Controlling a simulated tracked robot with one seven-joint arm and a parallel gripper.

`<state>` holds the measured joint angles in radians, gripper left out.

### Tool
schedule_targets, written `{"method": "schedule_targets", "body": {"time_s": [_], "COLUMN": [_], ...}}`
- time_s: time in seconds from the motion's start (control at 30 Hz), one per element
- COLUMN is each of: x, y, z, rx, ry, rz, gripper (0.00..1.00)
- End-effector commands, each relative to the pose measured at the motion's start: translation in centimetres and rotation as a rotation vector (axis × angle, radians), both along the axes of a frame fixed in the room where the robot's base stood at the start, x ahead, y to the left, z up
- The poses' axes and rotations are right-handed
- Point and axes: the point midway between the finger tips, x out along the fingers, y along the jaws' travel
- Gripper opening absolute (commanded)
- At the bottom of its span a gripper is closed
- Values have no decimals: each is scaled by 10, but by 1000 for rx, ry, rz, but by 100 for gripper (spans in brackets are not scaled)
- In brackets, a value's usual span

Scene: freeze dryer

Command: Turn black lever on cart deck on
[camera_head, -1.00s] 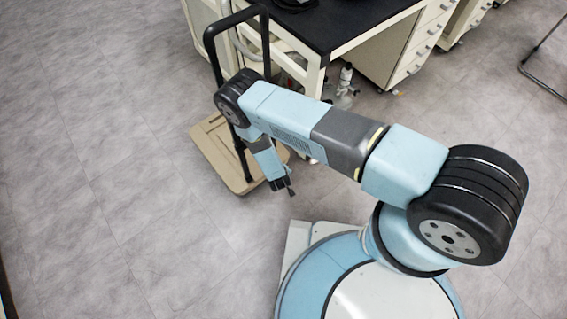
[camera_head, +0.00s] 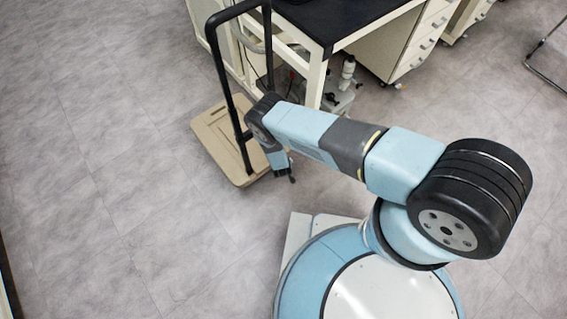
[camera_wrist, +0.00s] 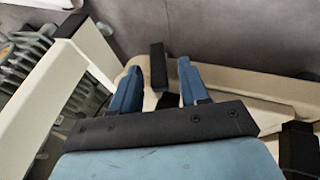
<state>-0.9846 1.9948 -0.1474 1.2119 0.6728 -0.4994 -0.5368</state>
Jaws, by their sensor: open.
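The cart has a beige deck (camera_head: 212,128) on the floor with a tall black handle frame (camera_head: 222,80). In the wrist view the deck (camera_wrist: 235,82) lies just beyond my gripper. An upright black bar, which looks like the black lever (camera_wrist: 158,66), shows in the gap between my two blue fingers. I cannot tell whether either finger touches it. My gripper (camera_wrist: 158,78) is open with the fingers apart. In the head view my gripper (camera_head: 286,172) is low beside the deck's right edge, partly hidden by my arm. The lever's base is hidden there.
A black-topped bench (camera_head: 335,22) with a white frame stands behind the cart, close to my arm. A pump-like device (camera_head: 340,92) sits on the floor under it. In the wrist view a white frame beam (camera_wrist: 50,100) is close on the left. Floor at left is clear.

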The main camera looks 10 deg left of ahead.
Motion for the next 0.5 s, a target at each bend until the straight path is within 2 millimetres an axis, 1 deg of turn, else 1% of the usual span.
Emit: {"method": "schedule_targets", "body": {"time_s": [0.13, 0.4, 0.5], "x": [2, 3, 3], "y": [0, 0, 0], "z": [-4, -5, -5], "rx": [0, 0, 0], "ry": [1, 1, 1], "rz": [0, 0, 0], "gripper": [45, 45, 35]}}
